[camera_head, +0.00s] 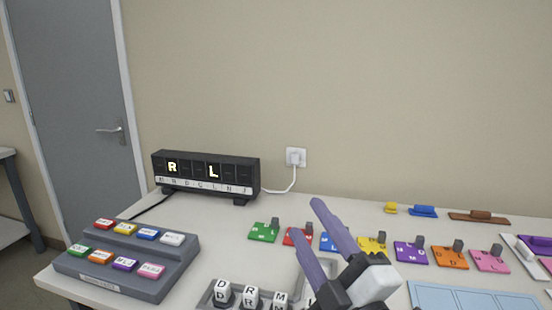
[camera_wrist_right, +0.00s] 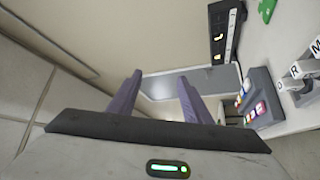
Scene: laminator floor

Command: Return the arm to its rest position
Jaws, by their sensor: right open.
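My right gripper (camera_head: 322,240) comes in from the bottom right of the head view, with two purple fingers spread apart and nothing between them. It is in front of the row of coloured tiles and hides part of them. In the right wrist view my right gripper (camera_wrist_right: 158,92) is open and empty, its fingers pointing toward the wall and the grey door. My left gripper is not in view.
A black letter display (camera_head: 206,174) stands at the back left, lit with R and L. A grey button panel (camera_head: 185,262) is at the front left. A tray of letter blocks (camera_head: 207,297) is at the bottom middle. Coloured tiles, such as a green one (camera_head: 262,234), line the white table (camera_head: 200,216).

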